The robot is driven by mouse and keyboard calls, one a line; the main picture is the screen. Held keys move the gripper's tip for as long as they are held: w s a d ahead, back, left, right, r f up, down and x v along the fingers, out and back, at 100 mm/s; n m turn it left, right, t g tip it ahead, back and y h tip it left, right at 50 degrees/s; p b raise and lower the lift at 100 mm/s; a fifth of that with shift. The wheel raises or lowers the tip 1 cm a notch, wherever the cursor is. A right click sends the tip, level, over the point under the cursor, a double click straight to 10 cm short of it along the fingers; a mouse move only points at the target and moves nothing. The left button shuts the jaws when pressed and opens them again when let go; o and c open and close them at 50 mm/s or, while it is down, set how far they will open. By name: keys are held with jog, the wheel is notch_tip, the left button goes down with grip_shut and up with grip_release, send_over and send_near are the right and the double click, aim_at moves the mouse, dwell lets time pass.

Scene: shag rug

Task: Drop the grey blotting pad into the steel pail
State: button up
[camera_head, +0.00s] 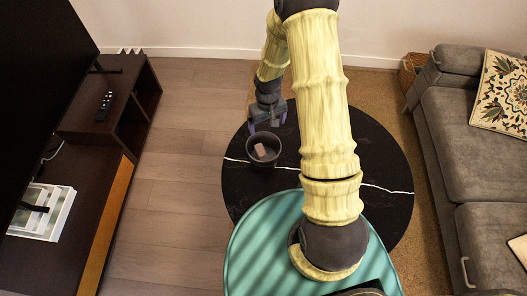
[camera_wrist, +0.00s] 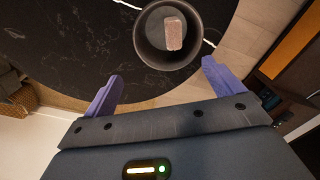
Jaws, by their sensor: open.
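The steel pail (camera_head: 264,164) is a dark grey round container standing on the black round table. It also shows in the wrist view (camera_wrist: 150,52). A small pinkish-grey block, apparently the blotting pad (camera_head: 261,148), is inside the pail; in the wrist view the pad (camera_wrist: 174,33) lies wholly within the rim. My gripper (camera_head: 267,122) is at the pail's far side in the head view. In the wrist view my gripper (camera_wrist: 163,71) has its two purple fingers spread wide with nothing between them. The pad is apart from the fingers.
The black table (camera_head: 385,150) has a white vein and looks otherwise bare. A dark TV cabinet (camera_head: 85,150) with a remote (camera_head: 105,105) stands left, and a grey sofa (camera_head: 465,140) stands right. Wood floor (camera_head: 180,150) lies open between cabinet and table.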

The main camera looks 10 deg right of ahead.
notch_tip(320, 180, up, 12)
jog(key=p, duration=0.1)
jog(key=shift+r, duration=0.25)
dwell(0.7)
jog(key=s+r+m+t+p, duration=0.1)
jog(key=s+r+p, duration=0.4)
jog(key=r, duration=0.5)
jog(key=s+r+m+t+p, duration=0.1)
jog(key=s+r+p, duration=0.5)
jog(key=s+r, duration=0.4)
jog(key=shift+r+t, duration=0.3)
jog(key=shift+r, duration=0.25)
jog(key=shift+r, duration=0.15)
